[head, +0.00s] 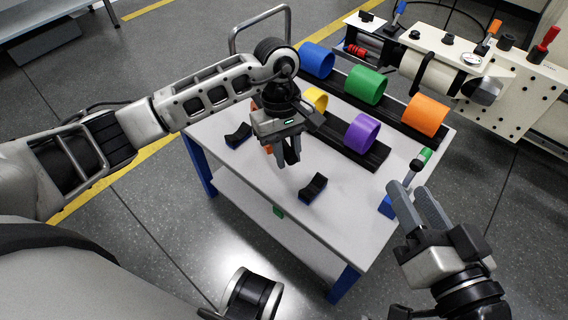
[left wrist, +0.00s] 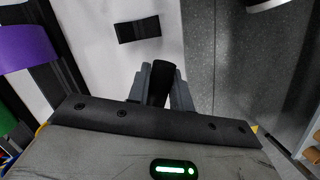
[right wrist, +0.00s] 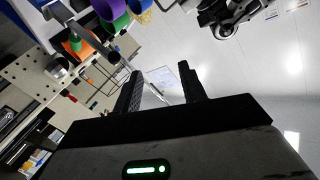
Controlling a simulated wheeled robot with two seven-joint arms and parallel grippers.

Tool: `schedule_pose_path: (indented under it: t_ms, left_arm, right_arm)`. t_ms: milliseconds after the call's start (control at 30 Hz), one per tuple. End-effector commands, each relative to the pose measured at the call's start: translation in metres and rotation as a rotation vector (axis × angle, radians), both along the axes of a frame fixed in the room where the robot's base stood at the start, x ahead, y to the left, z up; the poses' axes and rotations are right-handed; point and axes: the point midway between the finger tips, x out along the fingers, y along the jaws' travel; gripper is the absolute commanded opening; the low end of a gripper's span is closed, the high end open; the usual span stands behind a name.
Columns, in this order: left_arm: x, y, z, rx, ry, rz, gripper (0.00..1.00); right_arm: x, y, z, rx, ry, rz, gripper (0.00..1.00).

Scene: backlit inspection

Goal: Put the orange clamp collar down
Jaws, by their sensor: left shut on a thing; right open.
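My left gripper (head: 290,160) is shut and hangs above the white table, between two black saddle blocks (head: 238,135) (head: 313,187). A small patch of the orange clamp collar (head: 268,148) shows just left of its fingers in the head view; the gripper hides most of it. In the left wrist view a dark piece (left wrist: 160,82) sits between the fingertips (left wrist: 161,92), and its colour is lost in shadow. My right gripper (head: 420,207) is open and empty off the table's right edge; its spread fingers also show in the right wrist view (right wrist: 160,90).
Yellow (head: 315,100) and purple (head: 361,132) ones are on the front rail. A green-topped tool (head: 424,156) stands at the right edge. The table's front (head: 270,190) is bare.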

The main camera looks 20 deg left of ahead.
Motion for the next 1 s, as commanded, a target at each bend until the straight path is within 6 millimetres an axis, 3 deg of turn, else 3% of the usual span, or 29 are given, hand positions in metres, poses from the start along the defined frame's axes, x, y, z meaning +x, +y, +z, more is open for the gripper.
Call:
schedule_pose_path:
  t_ms: [200, 300, 500, 533, 600, 867, 1000]
  left_arm:
    - [0.000, 0.007, -0.027, -0.001, 0.000, 0.001, 0.00]
    - [0.000, 0.007, -0.038, -0.001, -0.003, 0.003, 0.00]
    - [0.001, 0.008, -0.038, 0.002, -0.004, 0.002, 0.00]
    - [-0.001, 0.008, -0.040, 0.003, 0.001, 0.002, 0.24]
    - [-0.001, 0.008, -0.040, 0.002, 0.001, 0.002, 0.43]
    - [-0.001, 0.008, -0.039, 0.002, 0.001, 0.002, 0.43]
    - [0.001, 0.009, -0.029, 0.003, -0.002, 0.002, 0.43]
  right_arm:
    - [-0.002, 0.002, -0.008, 0.044, 0.007, 0.010, 0.41]
    - [0.000, 0.002, 0.003, 0.059, -0.039, 0.008, 0.41]
    - [0.004, 0.000, 0.013, 0.057, -0.080, 0.003, 0.41]
    - [0.004, 0.000, 0.013, 0.057, -0.079, 0.004, 0.41]
    - [0.004, 0.001, 0.012, 0.056, -0.078, 0.003, 0.41]
    - [0.003, 0.001, 0.008, 0.048, -0.066, 0.008, 0.41]
    - [0.002, 0.002, 0.010, 0.043, -0.058, 0.013, 0.41]
